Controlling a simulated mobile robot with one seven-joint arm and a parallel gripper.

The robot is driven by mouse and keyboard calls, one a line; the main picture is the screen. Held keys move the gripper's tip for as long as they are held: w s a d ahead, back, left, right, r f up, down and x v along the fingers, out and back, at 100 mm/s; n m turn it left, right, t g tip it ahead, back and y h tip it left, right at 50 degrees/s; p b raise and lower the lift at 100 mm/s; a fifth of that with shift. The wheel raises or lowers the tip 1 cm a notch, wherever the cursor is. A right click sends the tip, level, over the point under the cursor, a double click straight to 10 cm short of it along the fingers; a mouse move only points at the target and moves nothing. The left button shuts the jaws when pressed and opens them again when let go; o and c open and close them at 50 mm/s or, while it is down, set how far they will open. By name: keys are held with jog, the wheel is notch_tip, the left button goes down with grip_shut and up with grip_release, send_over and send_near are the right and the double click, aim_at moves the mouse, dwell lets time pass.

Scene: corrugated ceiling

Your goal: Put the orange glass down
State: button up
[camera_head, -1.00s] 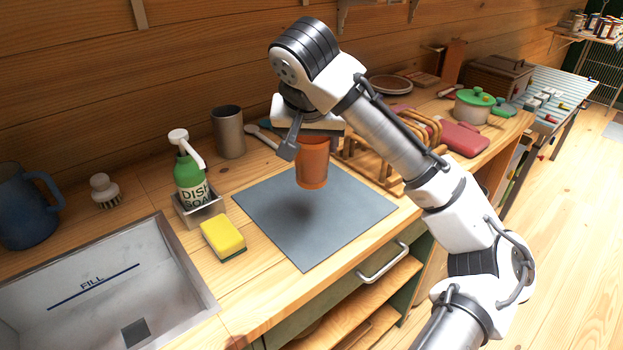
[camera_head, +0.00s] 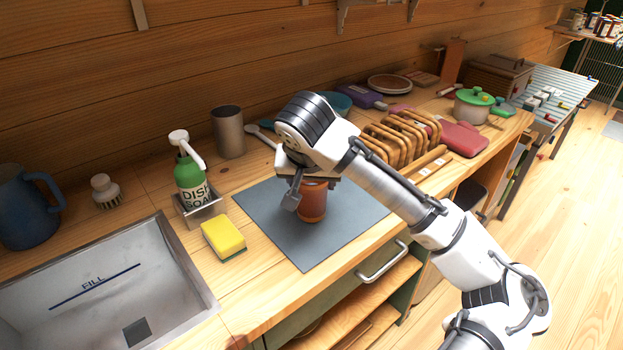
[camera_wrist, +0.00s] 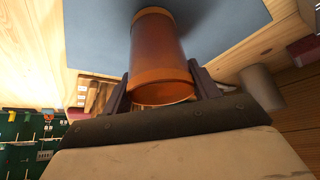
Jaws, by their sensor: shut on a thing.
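The orange glass (camera_head: 312,203) is upright over the grey mat (camera_head: 272,228) on the counter. Its base is at or very close to the mat; I cannot tell whether it touches. My gripper (camera_head: 304,190) is shut on the glass from above and hides its upper part. In the wrist view the glass (camera_wrist: 160,55) sits between the two dark fingers of my gripper (camera_wrist: 163,92), with the blue-grey mat (camera_wrist: 95,35) beyond its base.
The yellow sponge (camera_head: 223,238), soap bottle (camera_head: 190,180) and sink (camera_head: 110,285) lie left of the mat. A metal cup (camera_head: 228,132) stands behind it. A wooden rack (camera_head: 400,140) stands to the right. The mat around the glass is clear.

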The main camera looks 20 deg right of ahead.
jog(key=o, duration=1.7)
jog(key=shift+f, duration=0.1)
jog(key=shift+c, duration=0.2)
jog(key=shift+r, duration=0.3)
jog(key=v, duration=1.2)
jog(key=shift+b, duration=0.45)
jog(key=shift+f, duration=0.15)
